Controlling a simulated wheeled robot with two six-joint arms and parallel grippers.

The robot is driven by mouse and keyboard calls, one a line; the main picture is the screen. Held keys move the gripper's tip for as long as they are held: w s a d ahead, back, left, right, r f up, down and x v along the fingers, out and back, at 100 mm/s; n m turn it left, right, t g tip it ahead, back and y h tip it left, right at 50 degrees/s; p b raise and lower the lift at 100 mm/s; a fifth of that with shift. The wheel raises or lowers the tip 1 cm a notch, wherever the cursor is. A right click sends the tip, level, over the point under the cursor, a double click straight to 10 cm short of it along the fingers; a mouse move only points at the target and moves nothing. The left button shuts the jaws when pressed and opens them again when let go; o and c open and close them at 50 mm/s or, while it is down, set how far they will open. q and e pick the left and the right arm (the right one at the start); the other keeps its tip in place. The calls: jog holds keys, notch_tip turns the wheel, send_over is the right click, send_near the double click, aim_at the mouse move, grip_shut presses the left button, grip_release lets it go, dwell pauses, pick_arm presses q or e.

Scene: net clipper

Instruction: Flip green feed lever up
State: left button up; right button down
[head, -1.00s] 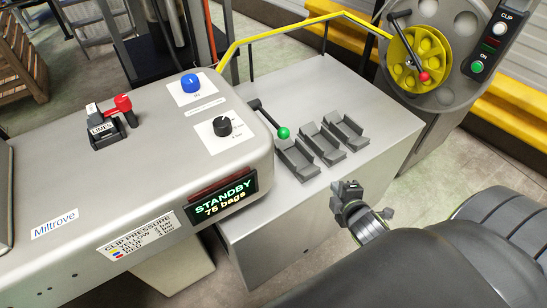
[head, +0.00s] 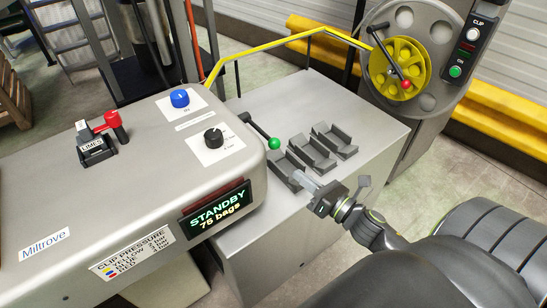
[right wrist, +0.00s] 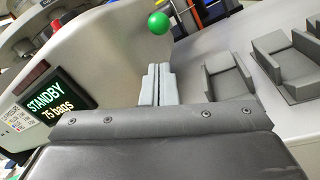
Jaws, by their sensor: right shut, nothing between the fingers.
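The feed lever is a dark rod with a green ball knob (head: 274,143), on the right side of the grey machine housing (head: 150,160). Its rod slopes down to the right toward the knob. The green knob also shows at the top of the right wrist view (right wrist: 158,23), beyond the fingertips. My right gripper (head: 299,177) is shut and empty, just below and to the right of the knob, with a gap between them. Its closed fingers show in the right wrist view (right wrist: 157,84). My left gripper is out of view.
Several grey trays (head: 334,140) sit on the metal table right of the lever. A blue knob (head: 180,98), a black dial (head: 213,138) and a red lever (head: 112,122) are on the housing. A yellow rail (head: 265,53) runs behind. The display (head: 215,212) reads STANDBY, 75 bags.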

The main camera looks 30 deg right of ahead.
jog(key=p+x, duration=0.5)
jog(key=x, duration=0.5)
jog(key=shift+d+r+p, duration=0.1)
jog(key=shift+p, duration=0.2)
